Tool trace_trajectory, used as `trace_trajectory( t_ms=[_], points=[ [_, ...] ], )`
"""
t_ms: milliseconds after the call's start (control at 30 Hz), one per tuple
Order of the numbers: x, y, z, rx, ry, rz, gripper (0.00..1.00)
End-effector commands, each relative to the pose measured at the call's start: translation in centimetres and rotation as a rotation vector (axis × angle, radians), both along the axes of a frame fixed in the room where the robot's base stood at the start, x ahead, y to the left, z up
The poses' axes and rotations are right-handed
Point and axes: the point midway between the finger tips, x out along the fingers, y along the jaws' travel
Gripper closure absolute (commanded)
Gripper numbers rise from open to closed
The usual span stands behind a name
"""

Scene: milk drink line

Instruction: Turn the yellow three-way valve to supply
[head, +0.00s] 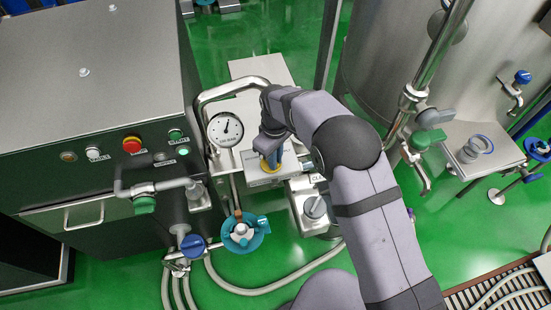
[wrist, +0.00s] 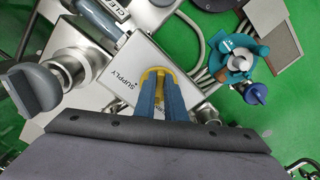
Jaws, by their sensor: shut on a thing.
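The yellow three-way valve (wrist: 156,71) sits on a grey metal box (wrist: 140,58) in the wrist view. A SUPPLY label (wrist: 127,88) is printed on the box, to the left of the valve. A second label is mostly hidden by my fingers. My gripper (wrist: 161,88) has its two blue fingers shut on the valve, one on each side. The fingers hide most of the handle, so I cannot tell which way it points.
A pressure gauge (head: 225,129) and a bent steel pipe stand close left of the valve. A teal fitting (head: 243,232) is in front of it. A control cabinet (head: 95,80) fills the left, and a steel tank (head: 400,60) stands at the back right.

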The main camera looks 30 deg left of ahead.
Motion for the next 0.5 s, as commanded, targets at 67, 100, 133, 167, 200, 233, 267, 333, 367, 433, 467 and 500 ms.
trace_trajectory(
  t_ms=[67, 100, 133, 167, 200, 233, 267, 333, 367, 433, 467, 500],
  points=[
    [-0.11, 0.03, -0.05, 0.000, -0.001, -0.060, 1.00],
    [-0.16, 0.04, -0.06, 0.000, -0.001, -0.094, 1.00],
    [-0.19, 0.05, -0.05, 0.000, -0.001, -0.120, 1.00],
    [-0.23, 0.07, -0.05, 0.000, -0.001, -0.148, 1.00],
    [-0.28, 0.10, -0.04, 0.000, -0.001, -0.185, 1.00],
    [-0.32, 0.11, -0.02, 0.000, -0.001, -0.214, 1.00],
    [-0.35, 0.14, -0.01, 0.001, -0.001, -0.242, 1.00],
    [-0.45, 0.19, 0.01, 0.001, -0.001, -0.309, 1.00],
    [-0.48, 0.21, 0.02, 0.001, -0.001, -0.337, 1.00],
    [-0.57, 0.28, 0.03, 0.001, -0.001, -0.403, 1.00],
    [-0.61, 0.30, 0.02, 0.001, -0.001, -0.432, 1.00],
    [-0.66, 0.34, 0.03, 0.001, -0.001, -0.469, 1.00]
  ],
)
